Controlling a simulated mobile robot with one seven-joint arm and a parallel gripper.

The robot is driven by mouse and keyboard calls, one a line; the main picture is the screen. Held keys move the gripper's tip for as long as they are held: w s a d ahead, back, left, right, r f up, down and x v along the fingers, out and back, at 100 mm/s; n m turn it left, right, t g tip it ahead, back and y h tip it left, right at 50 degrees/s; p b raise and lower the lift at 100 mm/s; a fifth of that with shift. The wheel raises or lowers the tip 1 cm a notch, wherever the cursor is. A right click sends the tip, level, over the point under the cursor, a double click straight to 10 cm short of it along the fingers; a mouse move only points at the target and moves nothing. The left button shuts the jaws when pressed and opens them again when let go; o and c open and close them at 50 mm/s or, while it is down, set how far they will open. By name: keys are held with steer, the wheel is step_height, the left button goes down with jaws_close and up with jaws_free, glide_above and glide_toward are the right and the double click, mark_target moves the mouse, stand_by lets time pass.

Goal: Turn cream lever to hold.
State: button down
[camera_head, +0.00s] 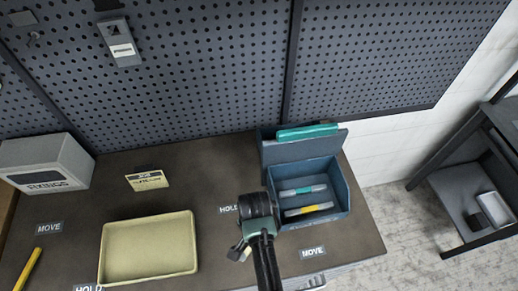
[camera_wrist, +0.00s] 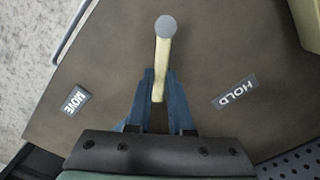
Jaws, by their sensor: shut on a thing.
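The cream lever (camera_wrist: 161,62) shows in the wrist view, with a round grey end at the top of the picture. My gripper (camera_wrist: 160,90) has its blue fingers shut on the lever, one on each side. In the wrist view the HOLD label (camera_wrist: 235,92) lies to the right of the lever and the MOVE label (camera_wrist: 73,101) to the left. In the head view my gripper (camera_head: 240,251) is low over the bench between its HOLD label (camera_head: 228,209) and MOVE label (camera_head: 313,252). My wrist mostly hides the lever there.
A blue bin (camera_head: 333,178) with pens stands close behind and right of my gripper. A cream tray (camera_head: 150,246) lies to the left, with a second pair of labels around it. A FIXINGS box (camera_head: 45,162) and a small yellow card (camera_head: 148,180) stand near the pegboard (camera_head: 215,70).

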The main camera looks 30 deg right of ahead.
steer(key=n, duration=0.2)
steer(key=w+a+n, duration=0.1)
steer(key=w+n+p, duration=0.1)
steer(key=n, duration=0.1)
steer(key=shift+w+a+r+n, duration=0.1)
steer(key=shift+w+a+n, duration=0.1)
steer(key=shift+a+n, duration=0.15)
steer(key=shift+w+a+n+p, duration=0.25)
steer(key=shift+a+n, duration=0.2)
steer(key=shift+n, duration=0.6)
steer(key=shift+w+a+n+p, duration=0.15)
steer(key=shift+w+a+n, duration=0.25)
steer(key=shift+n, duration=0.6)
steer(key=shift+s+a, duration=0.1)
steer(key=c, duration=0.8)
jaws_free()
step_height(320, 180, up, 13)
steer(key=b, duration=0.1)
